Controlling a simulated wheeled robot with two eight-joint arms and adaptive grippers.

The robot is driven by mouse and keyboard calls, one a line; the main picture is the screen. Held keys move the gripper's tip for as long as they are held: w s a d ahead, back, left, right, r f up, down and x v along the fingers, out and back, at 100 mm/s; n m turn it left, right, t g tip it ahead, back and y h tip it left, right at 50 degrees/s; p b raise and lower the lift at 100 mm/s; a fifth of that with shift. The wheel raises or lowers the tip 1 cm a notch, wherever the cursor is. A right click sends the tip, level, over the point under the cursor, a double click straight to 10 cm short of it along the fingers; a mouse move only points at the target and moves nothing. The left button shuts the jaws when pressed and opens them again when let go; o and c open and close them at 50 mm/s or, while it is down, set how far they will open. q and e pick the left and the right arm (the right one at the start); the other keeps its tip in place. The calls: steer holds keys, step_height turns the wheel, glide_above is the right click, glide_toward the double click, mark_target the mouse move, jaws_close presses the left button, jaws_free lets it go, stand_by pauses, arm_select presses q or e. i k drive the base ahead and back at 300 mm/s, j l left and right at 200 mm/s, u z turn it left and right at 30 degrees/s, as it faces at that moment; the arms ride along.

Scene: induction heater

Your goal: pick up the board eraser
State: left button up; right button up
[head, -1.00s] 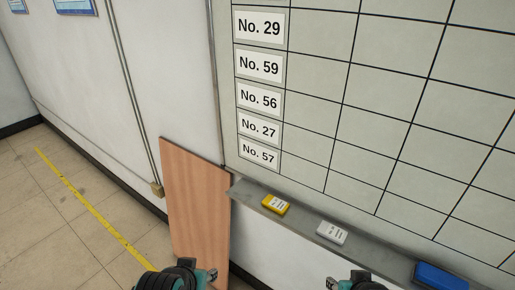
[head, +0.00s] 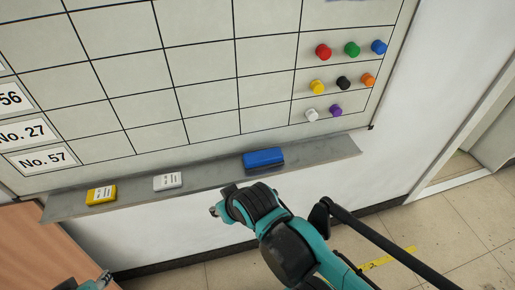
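A blue board eraser (head: 263,159) lies on the grey ledge (head: 325,151) under the board, right of the middle of the head view. My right gripper (head: 216,210) is below and left of the eraser in the picture, apart from it. The black wrist hides much of this gripper, and its finger opening is not clear. My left gripper (head: 103,281) shows only partly at the bottom left edge, far from the eraser; its fingers are too small and cut off to judge.
A yellow box (head: 101,195) and a white box (head: 167,181) lie on the ledge left of the eraser. Several coloured magnets (head: 343,83) sit on the board above right. Bare ledge is right of the eraser.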

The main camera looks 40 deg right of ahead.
mark_target(274, 157)
steer(key=l+z, duration=0.1)
steer(key=z, duration=0.7)
steer(key=i+l+z, duration=0.1)
steer(key=z, duration=0.3)
